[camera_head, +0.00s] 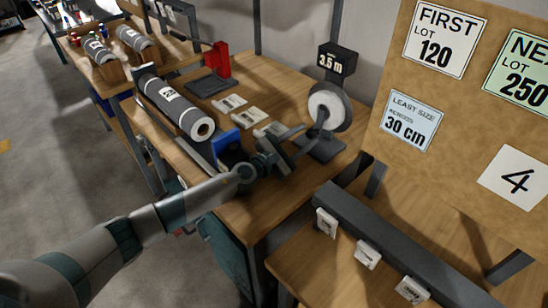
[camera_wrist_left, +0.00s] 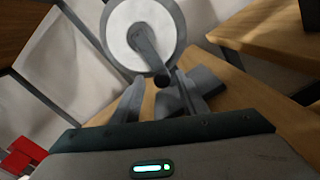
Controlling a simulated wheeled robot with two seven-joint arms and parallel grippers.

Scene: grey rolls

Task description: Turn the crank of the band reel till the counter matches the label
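The band reel (camera_head: 328,108) is a white disc with a grey rim on a grey stand, on the wooden bench. Its black counter (camera_head: 337,61) reads "3.5 m". In the left wrist view the dark crank (camera_wrist_left: 150,48) slants down across the disc and ends in a round handle (camera_wrist_left: 162,78). My left gripper (camera_head: 312,137) is at the crank side of the reel. In the wrist view its fingers (camera_wrist_left: 160,88) are apart, with the handle between or just beyond their tips. Contact cannot be told. The grey roll (camera_head: 178,107) carries a white label (camera_head: 168,93), too small to read surely. My right gripper is out of view.
White cards (camera_head: 230,104) and a red device (camera_head: 219,60) lie behind the gripper. A blue block (camera_head: 227,142) stands close to my left wrist. A board (camera_head: 455,120) at right bears "FIRST LOT 120", "LEAST SIZE 30 cm" and "4". A dark rail (camera_head: 400,245) holds white tags.

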